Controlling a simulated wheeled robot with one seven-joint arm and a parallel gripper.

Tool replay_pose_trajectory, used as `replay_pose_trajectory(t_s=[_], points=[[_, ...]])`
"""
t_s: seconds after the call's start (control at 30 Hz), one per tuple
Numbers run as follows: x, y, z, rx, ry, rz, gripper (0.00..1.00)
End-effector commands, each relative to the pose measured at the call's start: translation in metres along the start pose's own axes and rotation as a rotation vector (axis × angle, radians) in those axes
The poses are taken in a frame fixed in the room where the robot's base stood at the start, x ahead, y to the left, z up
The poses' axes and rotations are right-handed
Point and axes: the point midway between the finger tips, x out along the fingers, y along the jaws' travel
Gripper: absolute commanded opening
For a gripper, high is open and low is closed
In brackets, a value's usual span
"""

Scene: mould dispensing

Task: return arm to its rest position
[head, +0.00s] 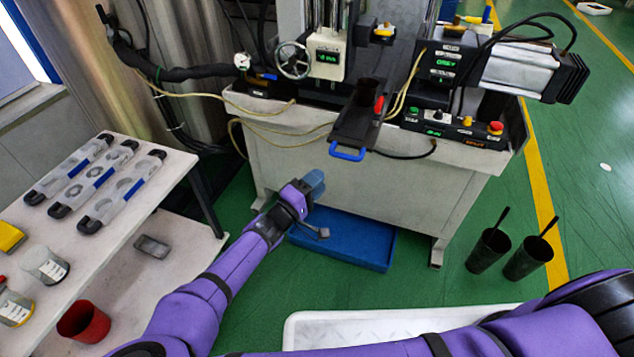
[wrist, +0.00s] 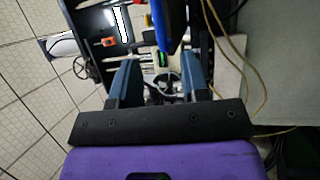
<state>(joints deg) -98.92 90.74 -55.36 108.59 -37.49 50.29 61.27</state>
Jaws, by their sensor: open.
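My gripper (head: 314,181) is at the end of my purple arm, in front of the machine bench (head: 380,190) and above the blue tray (head: 345,240) on the floor. In the wrist view its two blue fingers (wrist: 160,78) are apart, with nothing between them. The blue handle (head: 347,153) of the dark slide on the machine is above and to the right of my gripper in the head view. A blue part, likely this handle, shows close by in the wrist view (wrist: 172,25).
Two black cups (head: 488,250) with sticks stand on the green floor at right. A white tray (head: 300,335) is at the front. Cables hang along the bench.

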Motion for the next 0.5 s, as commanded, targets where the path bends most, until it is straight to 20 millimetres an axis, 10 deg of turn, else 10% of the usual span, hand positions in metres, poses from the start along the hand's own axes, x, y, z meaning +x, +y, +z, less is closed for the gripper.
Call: replay_pose_trajectory(t_s=[0.5], points=[[0.023, 0.005, 0.017, -0.019, -0.128, -0.101, 0.42]])
